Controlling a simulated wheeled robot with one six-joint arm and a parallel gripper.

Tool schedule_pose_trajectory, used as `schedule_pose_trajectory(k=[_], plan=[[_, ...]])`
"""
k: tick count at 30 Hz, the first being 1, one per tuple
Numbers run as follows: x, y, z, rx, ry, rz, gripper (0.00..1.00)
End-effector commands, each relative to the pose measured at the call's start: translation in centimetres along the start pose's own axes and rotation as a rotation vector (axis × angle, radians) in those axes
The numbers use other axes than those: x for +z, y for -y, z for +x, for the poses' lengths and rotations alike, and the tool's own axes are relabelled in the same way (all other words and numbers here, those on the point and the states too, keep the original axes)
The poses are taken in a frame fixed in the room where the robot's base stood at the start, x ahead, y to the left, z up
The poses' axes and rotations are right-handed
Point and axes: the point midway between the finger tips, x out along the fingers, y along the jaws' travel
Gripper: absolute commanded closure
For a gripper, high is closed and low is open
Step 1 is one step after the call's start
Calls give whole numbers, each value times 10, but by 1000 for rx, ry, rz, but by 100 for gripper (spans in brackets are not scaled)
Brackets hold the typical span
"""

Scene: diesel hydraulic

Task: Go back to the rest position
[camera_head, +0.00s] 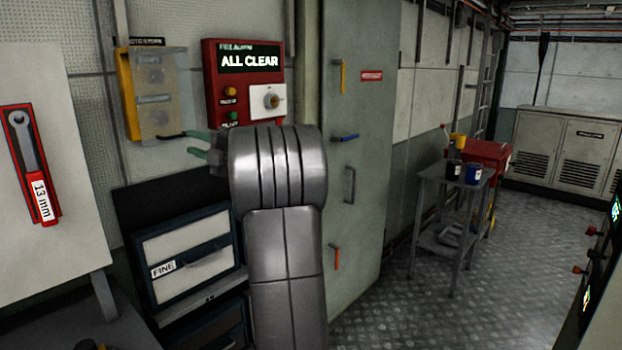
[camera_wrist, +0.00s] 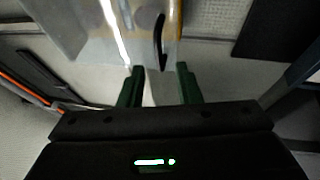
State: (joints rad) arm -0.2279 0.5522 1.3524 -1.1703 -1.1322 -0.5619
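My gripper (camera_head: 194,144) is at the end of my raised arm, in front of the wall below the yellow box. Its two green fingers are apart with nothing seen between them; the gap also shows in the wrist view (camera_wrist: 159,80). A yellow wall box (camera_head: 128,95) has a clear cover (camera_head: 162,85) standing in front of it. A black handle (camera_head: 171,136) at the cover's lower edge is just left of the fingertips. In the wrist view the handle (camera_wrist: 160,38) is ahead of the fingers, and contact cannot be told.
A red "ALL CLEAR" panel (camera_head: 240,85) is just above my arm. A grey cabinet (camera_head: 360,200) with several coloured handles stands to the right. A drawer marked FINE (camera_head: 190,258) is below. A small cart (camera_head: 452,190) stands further back; the floor (camera_head: 400,310) before it is clear.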

Motion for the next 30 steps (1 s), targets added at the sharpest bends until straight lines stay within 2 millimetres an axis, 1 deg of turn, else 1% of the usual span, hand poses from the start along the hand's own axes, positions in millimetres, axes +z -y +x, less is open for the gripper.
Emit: schedule_pose_trajectory(k=[1,4,7,11,26,28,30], plan=[[-1,-1,11,-1,-3,1,69],[-1,-1,27,0,-3,0,69],[0,-1,39,0,-2,0,69],[0,0,48,0,0,0,69],[0,1,42,-5,1,1,69],[0,3,40,0,1,-1,69],[1,1,30,0,3,-1,69]])
